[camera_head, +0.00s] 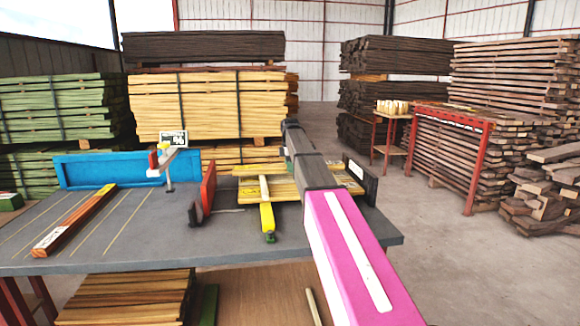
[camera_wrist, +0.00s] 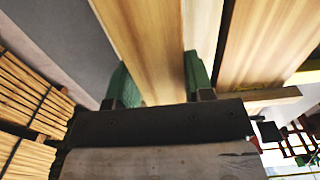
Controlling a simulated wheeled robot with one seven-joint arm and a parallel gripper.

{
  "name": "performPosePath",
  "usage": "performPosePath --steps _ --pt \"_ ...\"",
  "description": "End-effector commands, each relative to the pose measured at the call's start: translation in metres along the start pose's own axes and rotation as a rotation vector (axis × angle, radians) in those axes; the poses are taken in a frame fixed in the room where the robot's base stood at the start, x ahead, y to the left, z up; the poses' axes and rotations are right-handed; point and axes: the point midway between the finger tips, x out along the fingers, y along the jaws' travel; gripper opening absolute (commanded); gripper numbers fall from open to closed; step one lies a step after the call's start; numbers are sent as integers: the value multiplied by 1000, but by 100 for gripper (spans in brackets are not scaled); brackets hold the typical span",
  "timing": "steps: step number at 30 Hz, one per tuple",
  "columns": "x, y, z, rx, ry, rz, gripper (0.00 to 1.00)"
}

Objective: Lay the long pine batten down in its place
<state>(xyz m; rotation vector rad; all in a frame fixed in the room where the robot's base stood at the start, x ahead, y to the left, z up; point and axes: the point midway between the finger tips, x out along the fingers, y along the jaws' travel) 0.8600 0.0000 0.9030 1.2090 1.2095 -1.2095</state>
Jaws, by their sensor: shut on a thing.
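In the wrist view, my gripper (camera_wrist: 158,88) has its two green fingers closed on either side of a pine batten (camera_wrist: 145,40), close to one end. The batten runs away from the fingers to the top edge of the view. A pale board (camera_wrist: 265,40) lies alongside on the right, with a dark gap between. Pale boards (camera_head: 285,188) lie on the table under and beside the arm. I cannot tell there which piece is the held batten, nor whether it touches anything below.
An orange-brown batten (camera_head: 75,221) lies at the left among yellow lines on the grey table (camera_head: 130,240). Lumber stacks (camera_head: 215,103) rise behind.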

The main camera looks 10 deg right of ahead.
Motion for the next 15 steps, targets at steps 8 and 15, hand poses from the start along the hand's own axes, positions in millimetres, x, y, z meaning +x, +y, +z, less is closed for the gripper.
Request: performPosePath --steps 8,15 --pt "0 0 0 0 0 0 73" --pt "-8 1 0 0 0 2 73"
